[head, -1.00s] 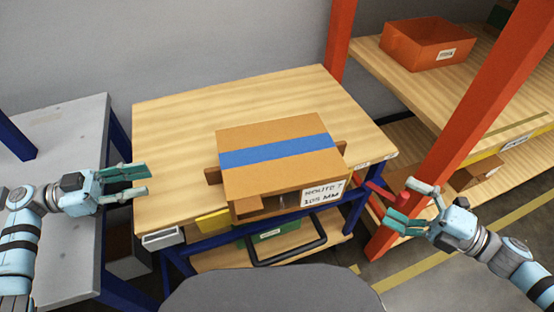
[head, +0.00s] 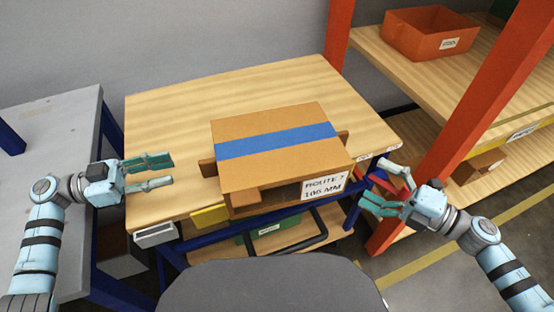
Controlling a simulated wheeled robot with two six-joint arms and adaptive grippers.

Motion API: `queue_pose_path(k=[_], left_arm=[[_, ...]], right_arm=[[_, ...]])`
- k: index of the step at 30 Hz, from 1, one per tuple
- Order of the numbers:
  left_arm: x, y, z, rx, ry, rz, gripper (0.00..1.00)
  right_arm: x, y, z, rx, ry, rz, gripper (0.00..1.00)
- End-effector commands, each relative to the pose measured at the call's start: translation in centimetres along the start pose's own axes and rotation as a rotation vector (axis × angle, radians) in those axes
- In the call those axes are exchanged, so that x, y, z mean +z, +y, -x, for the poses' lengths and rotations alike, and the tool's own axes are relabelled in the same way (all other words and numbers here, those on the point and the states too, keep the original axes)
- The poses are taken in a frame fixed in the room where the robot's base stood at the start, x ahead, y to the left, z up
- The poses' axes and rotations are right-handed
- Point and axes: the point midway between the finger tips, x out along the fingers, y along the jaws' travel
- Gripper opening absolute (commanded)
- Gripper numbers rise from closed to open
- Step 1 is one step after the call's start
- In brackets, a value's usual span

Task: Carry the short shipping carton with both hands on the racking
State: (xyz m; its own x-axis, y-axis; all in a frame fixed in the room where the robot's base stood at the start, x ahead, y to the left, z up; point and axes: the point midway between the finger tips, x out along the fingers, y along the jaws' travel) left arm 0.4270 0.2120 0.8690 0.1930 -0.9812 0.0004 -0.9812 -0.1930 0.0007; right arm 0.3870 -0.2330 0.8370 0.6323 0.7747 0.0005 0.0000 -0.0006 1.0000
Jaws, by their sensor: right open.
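The short shipping carton (head: 270,170) is a brown box with a blue tape band and a white label reading "ROUTE 7, 106 MM" or similar. It sits on a wooden-topped cart (head: 165,125), with a small tab jutting from each side. My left gripper (head: 172,170) is open and empty, apart from the carton's left side. My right gripper (head: 385,185) is open and empty, off the carton's right front corner and apart from it. The racking (head: 467,120) stands at the right with orange posts and wooden shelves.
An orange bin (head: 428,35) stands on the upper rack shelf. A small brown box (head: 482,168) is on the lower shelf. An orange post (head: 455,115) rises near my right gripper. A grey table (head: 45,160) is at the left. The cart top behind the carton is clear.

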Motion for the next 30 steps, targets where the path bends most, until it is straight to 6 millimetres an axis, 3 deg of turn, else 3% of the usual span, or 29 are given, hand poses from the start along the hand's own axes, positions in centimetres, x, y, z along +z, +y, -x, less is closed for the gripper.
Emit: queue_pose_path(k=[9,13,18,26,30], left_arm=[[-0.1,0.1,-6.2,0.001,0.003,-0.002,0.35],[0.0,0.0,-8.0,0.000,0.002,-0.002,0.35],[0.0,0.0,-9.1,0.000,0.000,0.000,0.35],[0.0,0.0,-9.1,0.000,-0.001,0.000,0.35],[0.0,0.0,-9.1,0.000,-0.001,0.000,0.13]], right_arm=[[0.1,0.2,-6.3,0.007,-0.002,-0.001,1.00],[0.0,0.1,-8.0,0.004,-0.001,0.000,1.00],[0.1,0.0,-9.1,0.000,-0.002,-0.001,1.00],[0.0,0.0,-9.1,-0.001,-0.001,-0.001,1.00],[0.0,0.0,-9.1,-0.001,-0.001,0.000,0.78]])
